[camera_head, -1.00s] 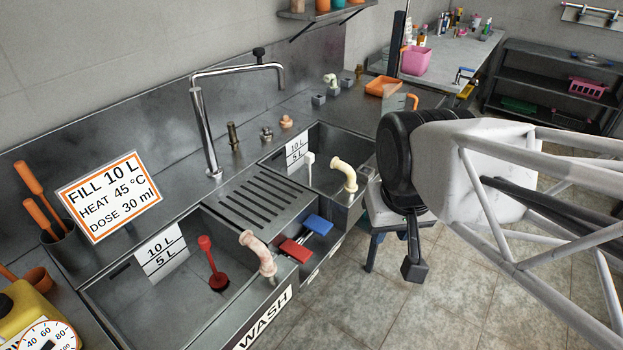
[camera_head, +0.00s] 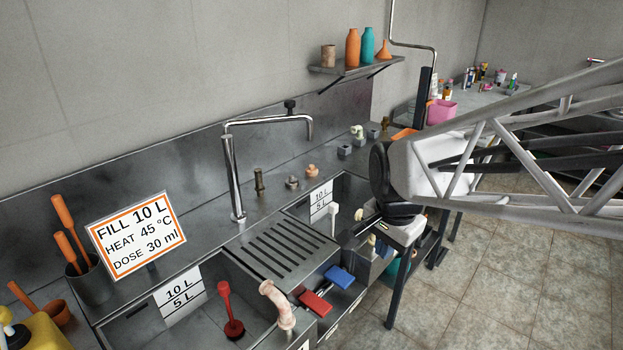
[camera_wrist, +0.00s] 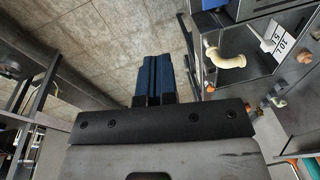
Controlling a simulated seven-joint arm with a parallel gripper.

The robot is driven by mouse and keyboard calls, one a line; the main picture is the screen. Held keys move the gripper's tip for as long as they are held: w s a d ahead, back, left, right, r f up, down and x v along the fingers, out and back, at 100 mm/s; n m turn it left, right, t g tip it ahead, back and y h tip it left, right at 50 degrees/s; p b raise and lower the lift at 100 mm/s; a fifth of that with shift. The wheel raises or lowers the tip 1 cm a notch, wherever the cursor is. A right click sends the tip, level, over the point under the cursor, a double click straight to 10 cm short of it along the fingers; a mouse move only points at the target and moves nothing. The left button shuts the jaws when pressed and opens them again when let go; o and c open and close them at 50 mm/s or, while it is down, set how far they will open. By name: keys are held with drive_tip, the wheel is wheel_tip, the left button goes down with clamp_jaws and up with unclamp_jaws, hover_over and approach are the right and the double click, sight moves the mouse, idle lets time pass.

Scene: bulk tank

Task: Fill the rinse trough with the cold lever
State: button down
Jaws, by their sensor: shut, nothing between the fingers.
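The cold lever is a blue pedal-like lever (camera_head: 340,278) beside a red one (camera_head: 316,303) on the front of the sink unit. The rinse trough (camera_head: 348,187) is the right basin, with a 10 L / 5 L plate (camera_head: 321,198) inside; my arm partly hides it. In the wrist view the plate (camera_wrist: 275,39) and a cream elbow pipe (camera_wrist: 226,59) show at upper right. My gripper (camera_wrist: 152,62) is shut and empty, its blue fingers together over floor. A blue piece at the wrist view's top edge may be the lever; I cannot tell. No water shows in the trough.
A tall metal faucet (camera_head: 232,180) arches over the counter. The left basin holds a red plunger-like piece (camera_head: 229,305). A sign (camera_head: 136,235) reads FILL 10 L, HEAT 45 °C, DOSE 30 ml. A shelf (camera_head: 356,66) holds bottles. Open tiled floor (camera_head: 500,280) lies right.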

drive_tip(key=w+a+f+m, duration=0.1)
drive_tip(key=w+f+m, duration=0.4)
drive_tip(key=w+m, duration=0.3)
drive_tip(key=m+g, duration=0.2)
drive_tip(key=m, duration=0.7)
hover_over(345, 279)
wheel_tip(345, 279, down, 9)
drive_tip(key=shift+r, duration=0.15)
drive_tip(key=shift+f, duration=0.2)
wheel_tip(345, 279, down, 14)
drive_tip(key=shift+r, duration=0.2)
